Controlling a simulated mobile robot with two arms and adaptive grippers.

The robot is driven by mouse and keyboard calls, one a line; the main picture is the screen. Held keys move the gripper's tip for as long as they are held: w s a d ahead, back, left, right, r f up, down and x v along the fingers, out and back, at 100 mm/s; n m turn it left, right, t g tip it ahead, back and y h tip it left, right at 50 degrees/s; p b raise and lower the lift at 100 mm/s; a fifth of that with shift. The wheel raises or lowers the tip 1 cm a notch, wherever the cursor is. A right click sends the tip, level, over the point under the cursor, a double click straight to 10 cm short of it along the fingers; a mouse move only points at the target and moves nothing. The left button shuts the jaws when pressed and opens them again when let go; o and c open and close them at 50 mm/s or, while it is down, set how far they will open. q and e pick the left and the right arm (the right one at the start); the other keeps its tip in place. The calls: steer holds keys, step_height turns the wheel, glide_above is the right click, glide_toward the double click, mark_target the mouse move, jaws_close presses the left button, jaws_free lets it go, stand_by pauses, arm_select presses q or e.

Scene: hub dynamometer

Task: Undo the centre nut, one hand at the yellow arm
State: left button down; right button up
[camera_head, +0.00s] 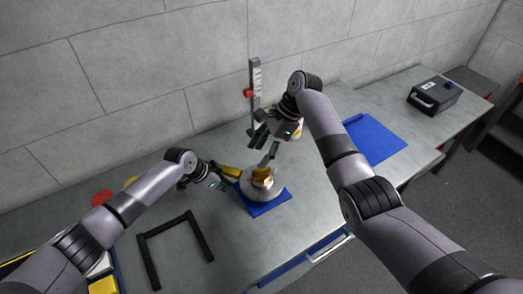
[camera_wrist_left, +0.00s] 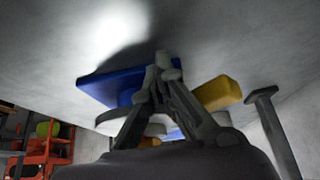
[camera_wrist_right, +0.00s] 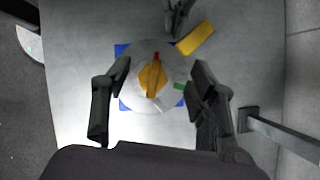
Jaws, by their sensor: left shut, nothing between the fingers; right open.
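The hub (camera_head: 253,187) is a round grey disc on a blue pad (camera_head: 268,208), with the yellow centre nut (camera_head: 262,171) on top. In the right wrist view the nut (camera_wrist_right: 147,80) sits mid-disc, with a red mark above it and a green mark to its right. The yellow arm (camera_head: 230,171) sticks out beside the disc; it also shows in the left wrist view (camera_wrist_left: 220,92). My left gripper (camera_head: 222,184) is shut and empty close by the yellow arm; contact is unclear. My right gripper (camera_head: 264,146) is open above the hub, its fingers either side of the nut and apart from it.
A grey post (camera_head: 256,80) with a scale and red slider stands behind the hub. A black U-shaped frame (camera_head: 154,262) lies at the front left. A blue mat (camera_head: 376,139) and a black box (camera_head: 434,94) are to the right.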

steer(key=shift+o, duration=0.2)
steer(key=shift+o, duration=0.7)
steer(key=shift+d+f, duration=0.1)
steer(key=shift+f, duration=0.05)
steer(key=shift+o, duration=1.1)
steer(key=d+f+t, duration=0.1)
steer(key=w+d+f+n+t+h, duration=0.1)
steer(key=f, duration=0.1)
steer(key=d+f+t+h, duration=0.1)
steer(key=d+f, duration=0.1)
steer(key=shift+w+f+n, duration=0.2)
steer(key=shift+w+n, duration=0.1)
steer(key=shift+w, duration=0.1)
steer(key=shift+w+d+f+n+t+h, duration=0.15)
steer(key=shift+d+f+n+t+h, duration=0.2)
steer(key=shift+d+f+t, duration=0.2)
steer(key=shift+w+d+f+n+t+h, duration=0.15)
steer(key=shift+d+f+n+t+h, duration=0.1)
steer(key=shift+d+f+n+t, duration=0.3)
steer(key=d+n+t+h, duration=0.1)
steer(key=d+n+t, duration=0.2)
steer(key=n+t+y, duration=0.2)
steer(key=n+t, duration=0.4)
steer(key=n, duration=0.6)
glide_toward(262, 170)
steer(key=x, duration=1)
steer(key=shift+w+a+f, duration=0.1)
steer(key=shift+w, duration=0.1)
